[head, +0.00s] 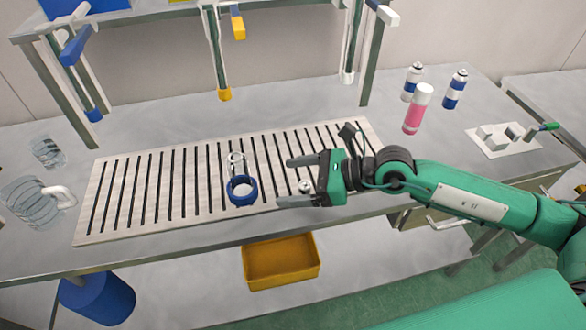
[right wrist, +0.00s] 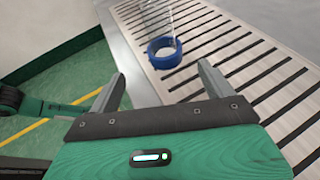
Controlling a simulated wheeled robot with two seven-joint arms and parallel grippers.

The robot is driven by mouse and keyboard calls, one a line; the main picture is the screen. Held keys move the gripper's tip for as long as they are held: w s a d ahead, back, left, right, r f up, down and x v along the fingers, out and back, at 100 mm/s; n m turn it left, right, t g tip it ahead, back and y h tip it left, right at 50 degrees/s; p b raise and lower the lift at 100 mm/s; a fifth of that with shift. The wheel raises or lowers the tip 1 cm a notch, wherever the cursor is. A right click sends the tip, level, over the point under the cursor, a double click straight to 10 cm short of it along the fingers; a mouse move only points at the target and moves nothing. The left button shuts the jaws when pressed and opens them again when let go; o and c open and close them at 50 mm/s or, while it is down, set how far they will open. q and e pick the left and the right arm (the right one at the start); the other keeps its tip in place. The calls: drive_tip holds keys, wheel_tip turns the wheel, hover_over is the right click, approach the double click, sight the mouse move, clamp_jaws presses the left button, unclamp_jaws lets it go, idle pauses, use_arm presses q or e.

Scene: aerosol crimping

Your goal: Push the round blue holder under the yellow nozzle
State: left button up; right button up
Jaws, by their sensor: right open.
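The round blue holder (head: 241,190) stands on the slatted metal board near its front edge, with a clear upright part in it. It also shows in the right wrist view (right wrist: 164,52), ahead of the fingertips. The yellow nozzle (head: 225,94) hangs on a post behind the board, farther back and slightly left of the holder. My right gripper (head: 283,181) is open and empty, to the right of the holder, fingers pointing left towards it and apart from it. My right gripper also shows in the right wrist view (right wrist: 163,90). My left gripper is out of view.
The slatted board (head: 82,215) lies along the table. A blue nozzle (head: 94,115) hangs at left and a white nozzle (head: 347,77) at right. A pink can (head: 412,115) and blue-and-white cans stand at right. Clear jars (head: 30,200) stand at left. A yellow bin (head: 281,262) sits below.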

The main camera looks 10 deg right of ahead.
sight(252, 186)
drive_tip(key=shift+w+d+f, duration=0.15)
drive_tip(key=shift+d+f, duration=0.1)
drive_tip(key=shift+h, duration=0.3)
drive_tip(key=shift+w+a+f+p, duration=0.2)
drive_tip(key=shift+w+a+p, duration=0.1)
drive_tip(key=shift+a, duration=0.35)
drive_tip(key=p+x, duration=0.1)
drive_tip(key=x, duration=0.2)
drive_tip(key=shift+w+a+f, duration=0.1)
drive_tip(key=shift+a, duration=0.25)
drive_tip(key=p+x, duration=0.1)
drive_tip(key=x, duration=0.6)
drive_tip(key=shift+a+f, duration=0.1)
drive_tip(key=shift+a, duration=0.1)
drive_tip(key=shift+w+a+f, duration=0.25)
drive_tip(key=shift+a, duration=0.2)
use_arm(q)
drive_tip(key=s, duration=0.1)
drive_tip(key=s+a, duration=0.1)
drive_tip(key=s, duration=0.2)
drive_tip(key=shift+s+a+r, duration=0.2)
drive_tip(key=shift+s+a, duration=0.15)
use_arm(e)
drive_tip(key=shift+c, duration=0.3)
